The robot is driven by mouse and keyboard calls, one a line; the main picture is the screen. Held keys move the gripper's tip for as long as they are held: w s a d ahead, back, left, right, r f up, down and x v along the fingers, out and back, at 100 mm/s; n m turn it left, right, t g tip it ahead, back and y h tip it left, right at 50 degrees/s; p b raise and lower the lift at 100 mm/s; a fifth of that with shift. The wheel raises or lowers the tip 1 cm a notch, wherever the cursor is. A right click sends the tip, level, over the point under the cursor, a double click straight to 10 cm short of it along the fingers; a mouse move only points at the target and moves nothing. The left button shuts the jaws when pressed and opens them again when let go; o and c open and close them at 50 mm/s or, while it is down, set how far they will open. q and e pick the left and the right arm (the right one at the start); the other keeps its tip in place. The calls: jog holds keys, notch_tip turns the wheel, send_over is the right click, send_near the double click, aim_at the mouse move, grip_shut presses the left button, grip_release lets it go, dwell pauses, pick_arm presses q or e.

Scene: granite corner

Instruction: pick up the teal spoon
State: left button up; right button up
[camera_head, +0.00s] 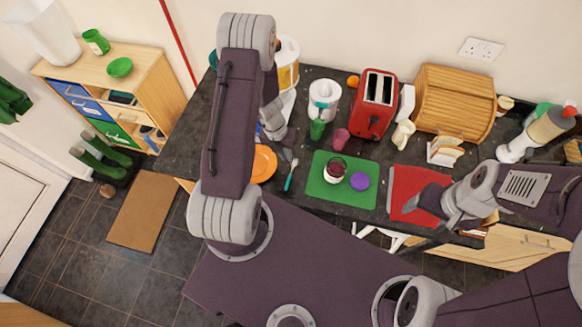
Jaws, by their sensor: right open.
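The teal spoon (289,180) lies on the dark granite counter, between an orange plate (263,166) and a green mat (322,191). Its teal handle is toward the counter's front edge, and its greyish bowl end points to the back. My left gripper (284,139) is above the counter behind the spoon, partly hidden by my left arm; its jaw opening does not show clearly. My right gripper (418,222) is over the red mat (402,181) at the right, open, well away from the spoon.
A dark jar (335,168) and a purple lid (360,181) sit on the green mat. A green cup (317,129) and a pink cup (341,138) stand behind it. A red toaster (374,105) and wooden bread bin (452,101) line the back.

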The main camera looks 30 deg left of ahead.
aim_at(292, 170)
pick_arm(q)
jog(key=f+b, duration=0.1)
jog(key=d+f+b, duration=0.1)
jog(key=f, duration=0.1)
jog(key=shift+f, duration=0.1)
jog(key=shift+w+a+f, duration=0.1)
jog(key=shift+a+f, duration=0.05)
jog(key=shift+f, duration=0.15)
jog(key=f+b, duration=0.1)
jog(key=f, duration=0.1)
jog(key=d+f+b, duration=0.1)
jog(key=f, duration=0.1)
jog(key=shift+f, duration=0.1)
jog(key=shift+d+f+b, duration=0.15)
jog(key=shift+f+b, duration=0.15)
jog(key=shift+f, duration=0.1)
grip_shut()
